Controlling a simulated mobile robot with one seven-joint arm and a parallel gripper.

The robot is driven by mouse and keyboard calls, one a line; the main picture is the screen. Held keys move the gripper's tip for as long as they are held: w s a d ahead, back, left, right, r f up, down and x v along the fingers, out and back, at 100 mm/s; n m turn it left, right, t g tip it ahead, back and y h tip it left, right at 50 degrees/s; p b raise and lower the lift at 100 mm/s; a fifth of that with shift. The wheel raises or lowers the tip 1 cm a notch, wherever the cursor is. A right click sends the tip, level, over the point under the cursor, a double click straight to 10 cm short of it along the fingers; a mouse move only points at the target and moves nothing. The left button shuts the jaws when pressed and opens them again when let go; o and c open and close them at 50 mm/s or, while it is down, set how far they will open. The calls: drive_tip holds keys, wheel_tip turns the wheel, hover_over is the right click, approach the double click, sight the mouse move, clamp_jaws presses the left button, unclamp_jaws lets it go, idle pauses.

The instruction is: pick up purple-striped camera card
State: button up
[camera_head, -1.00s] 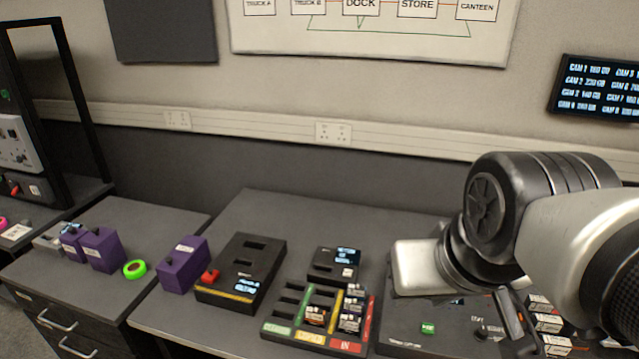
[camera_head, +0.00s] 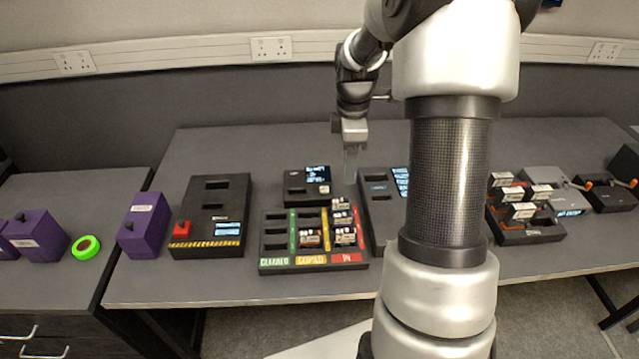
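Several small camera cards with white labels stand in a sorting tray (camera_head: 268,265) marked CLEARED, COPIED and IN. In the IN column are a back card (camera_head: 340,203), a middle card (camera_head: 343,219) and a front card (camera_head: 345,236). Another card (camera_head: 309,238) stands in the COPIED column. The stripe colours are too small to tell, so I cannot say which card is purple-striped. My gripper (camera_head: 350,178) points down above the bench, behind the IN column and apart from the cards. No card shows in it. Its finger gap cannot be made out.
A small reader with a screen (camera_head: 296,185) stands behind the tray. A black box with a red button (camera_head: 212,190) and a purple box (camera_head: 145,226) are to the left. A rack of labelled cards (camera_head: 535,238) is at right. My arm hides part of the bench centre.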

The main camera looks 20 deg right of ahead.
approach(343, 215)
drive_tip(key=shift+n, duration=0.3)
drive_tip(key=f, duration=0.2)
drive_tip(key=d+f, duration=0.1)
drive_tip(key=f, duration=0.2)
drive_tip(key=shift+w+f, duration=0.1)
drive_tip(key=shift+f, duration=0.15)
drive_tip(key=shift+w+a+f+p, duration=0.15)
drive_tip(key=shift+f+p, duration=0.15)
drive_tip(key=shift+f, duration=1.1)
drive_tip(key=shift+w+a+f+p, duration=0.1)
drive_tip(key=shift+f+p, duration=0.15)
drive_tip(key=shift+f, duration=1.15)
clamp_jaws()
